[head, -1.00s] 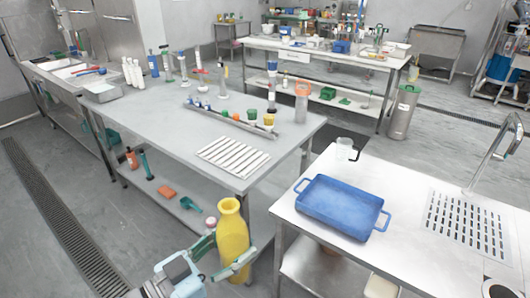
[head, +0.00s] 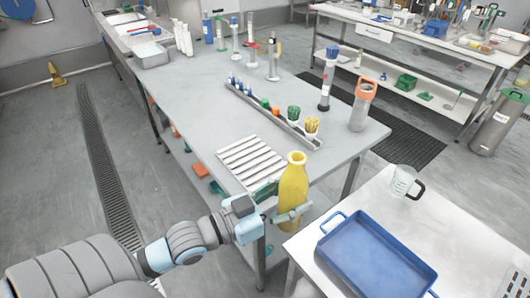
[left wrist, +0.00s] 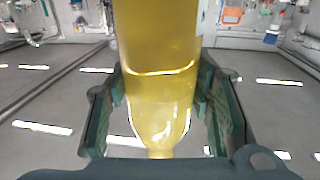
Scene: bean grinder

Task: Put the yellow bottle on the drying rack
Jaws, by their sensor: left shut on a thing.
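The yellow bottle (head: 293,188) is upright in the head view, with its open neck at the top. My left gripper (head: 278,203) is shut on it around its body, and the bottle is held in the air by the near edge of the grey table. In the left wrist view the bottle (left wrist: 160,80) fills the middle between both fingers (left wrist: 160,110). The drying rack (head: 250,163), a flat white slatted rack, lies on the table just behind and left of the bottle. The bottle is apart from its slats, as far as I can tell. My right gripper is not in view.
A long holder (head: 262,112) with several small brushes and caps lies behind the rack. An orange-topped container (head: 362,105) stands at the table's right corner. A blue tray (head: 372,258) and a clear jug (head: 402,182) sit on the right-hand table. A gap separates the tables.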

